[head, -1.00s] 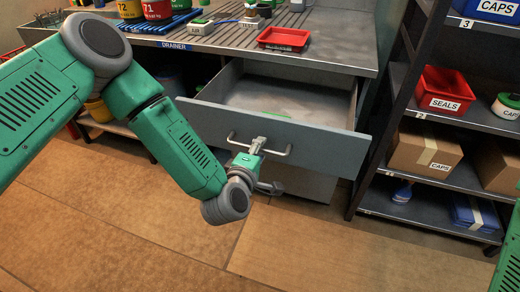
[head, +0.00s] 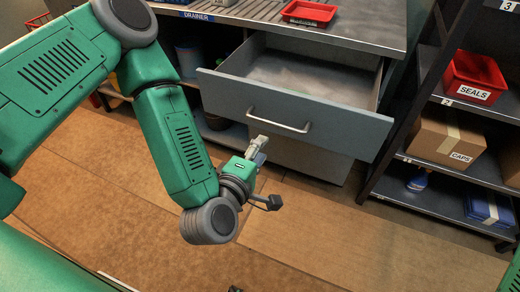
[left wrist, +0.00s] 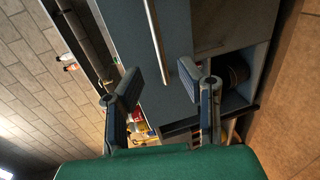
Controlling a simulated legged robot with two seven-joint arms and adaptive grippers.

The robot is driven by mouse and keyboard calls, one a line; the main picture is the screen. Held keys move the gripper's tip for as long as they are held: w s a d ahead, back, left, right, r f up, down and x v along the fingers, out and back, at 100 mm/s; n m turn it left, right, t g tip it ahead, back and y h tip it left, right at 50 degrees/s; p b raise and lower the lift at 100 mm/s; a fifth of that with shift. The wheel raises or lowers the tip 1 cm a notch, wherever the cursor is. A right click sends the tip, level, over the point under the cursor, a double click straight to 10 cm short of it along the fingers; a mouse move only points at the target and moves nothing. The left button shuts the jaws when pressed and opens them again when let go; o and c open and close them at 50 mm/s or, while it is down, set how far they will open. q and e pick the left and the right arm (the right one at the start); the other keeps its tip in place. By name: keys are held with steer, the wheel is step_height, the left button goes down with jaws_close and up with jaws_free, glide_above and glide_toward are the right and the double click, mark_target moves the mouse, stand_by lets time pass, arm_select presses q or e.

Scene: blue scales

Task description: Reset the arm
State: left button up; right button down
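My left gripper (head: 258,148) is in front of the open drawer (head: 290,116), just below and left of the drawer's bar handle (head: 278,121). In the left wrist view its two fingers (left wrist: 164,98) stand apart with nothing between them. The handle (left wrist: 156,42) shows there beyond the fingertips, apart from them. The drawer is pulled well out, and its visible inside looks mostly empty. Only a green piece of my right arm shows at the right edge of the head view; my right gripper is not in view.
The counter (head: 350,30) with a red tray (head: 309,13) is above the drawer. A shelf rack on the right holds a red SEALS bin (head: 474,78), a CAPS carton (head: 447,138), a blue bottle (head: 418,181) and a blue box (head: 488,208). The brown floor in front is clear.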

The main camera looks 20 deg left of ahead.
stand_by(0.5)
arm_select(q)
steer(key=s+a+f+m+g+h, duration=0.2)
steer(key=s+f+m+g, duration=0.7)
steer(key=s+f+m, duration=0.4)
steer(key=s+a+f+m+g+y, duration=0.2)
steer(key=s+a+f+m+g, duration=0.2)
steer(key=s+a, duration=0.5)
steer(key=shift+s+a+f+m+g+y, duration=0.35)
steer(key=shift+a+m+g, duration=0.2)
steer(key=shift+g, duration=0.45)
steer(key=shift+r, duration=0.1)
steer(key=shift+d, duration=0.1)
